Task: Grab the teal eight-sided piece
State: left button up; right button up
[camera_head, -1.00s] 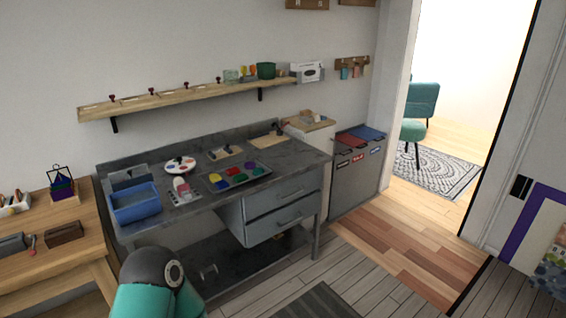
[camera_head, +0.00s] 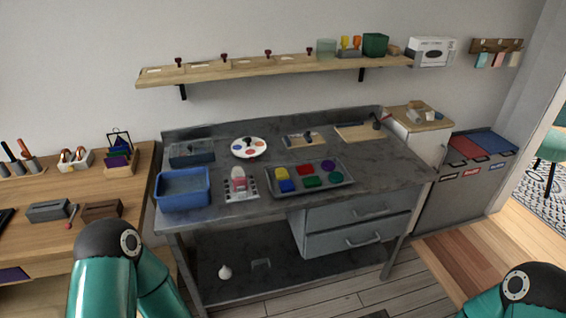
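A grey tray (camera_head: 349,184) on the dark workbench holds several small coloured pieces. A green-teal piece (camera_head: 337,178) lies at the tray's right front. It is too small to count its sides for certain. A darker green piece (camera_head: 312,181) lies to its left, and a purple piece (camera_head: 327,165) lies behind it. Yellow, blue and red pieces lie further left. Parts of my teal arms show at the bottom left and bottom right. Neither of my grippers is in view.
The workbench (camera_head: 230,224) also bears a blue bin (camera_head: 183,190), a paint palette (camera_head: 249,148) and boards at the back. A wooden desk (camera_head: 40,238) stands left. A grey sorting cabinet (camera_head: 458,190) stands right. A wooden shelf (camera_head: 215,70) hangs above. Floor shows in front.

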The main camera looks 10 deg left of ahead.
aim_at(335, 178)
jog(key=u, duration=0.15)
jog(key=i, duration=0.5)
jog(key=u, duration=0.4)
jog(key=k, duration=0.85)
jog(key=u, duration=0.15)
jog(key=i, duration=0.8)
